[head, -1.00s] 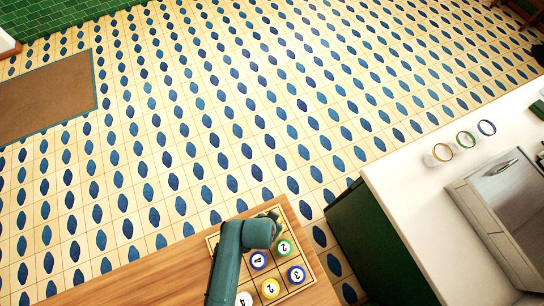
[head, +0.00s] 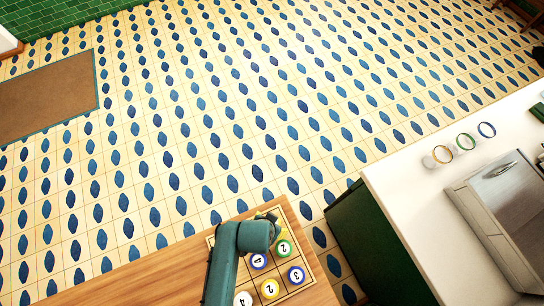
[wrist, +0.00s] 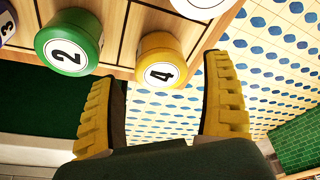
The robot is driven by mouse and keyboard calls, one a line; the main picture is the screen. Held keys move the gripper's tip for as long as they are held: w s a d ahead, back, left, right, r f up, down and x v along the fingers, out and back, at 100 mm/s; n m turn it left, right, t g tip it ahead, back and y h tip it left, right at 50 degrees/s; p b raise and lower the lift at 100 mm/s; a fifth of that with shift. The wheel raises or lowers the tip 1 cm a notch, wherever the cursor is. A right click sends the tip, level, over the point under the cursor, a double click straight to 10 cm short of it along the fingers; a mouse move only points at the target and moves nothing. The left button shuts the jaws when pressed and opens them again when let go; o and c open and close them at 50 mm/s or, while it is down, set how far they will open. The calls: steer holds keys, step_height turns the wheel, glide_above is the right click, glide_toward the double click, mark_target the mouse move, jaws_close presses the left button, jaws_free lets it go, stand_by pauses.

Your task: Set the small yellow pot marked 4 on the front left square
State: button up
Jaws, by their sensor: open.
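The small yellow pot marked 4 (wrist: 162,60) stands near the edge of the wooden squared board (wrist: 122,28) in the wrist view. My gripper (wrist: 166,76) is open, with yellow ribbed fingers. The pot appears between the fingertips, with a visible gap on each side; I cannot tell the depth. In the head view, the squared board (head: 291,223) lies on the wooden counter, and my arm covers part of it. I cannot make out the yellow pot marked 4 there.
A green pot marked 2 (wrist: 68,42) stands left of the yellow one, and a white pot (wrist: 200,4) is at the top.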

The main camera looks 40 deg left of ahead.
steer(key=v, duration=0.8)
steer(key=shift+r, duration=0.1)
steer(key=w+d+r+t+y, duration=0.1)
steer(key=w+r+t, duration=0.4)
steer(key=w+r, duration=0.55)
steer(key=w+d+r+t+y, duration=0.15)
steer(key=w+r+t, duration=0.4)
steer(key=r, duration=0.85)
steer(key=d+r+t+h, duration=0.1)
steer(key=d+r, duration=0.3)
steer(key=r, duration=0.6)
steer(key=s+d+r+m+t+h, duration=0.1)
steer(key=d+r+t, duration=0.3)
steer(key=r, duration=0.6)
steer(key=d+r+t+h, duration=0.1)
steer(key=d+r+t, duration=0.2)
steer(key=r, duration=0.7)
steer(key=shift+s+d+r, duration=0.15)
steer(key=shift+s+d, duration=0.2)
steer(key=shift+d, duration=0.65)
steer(key=shift+t, duration=0.25)
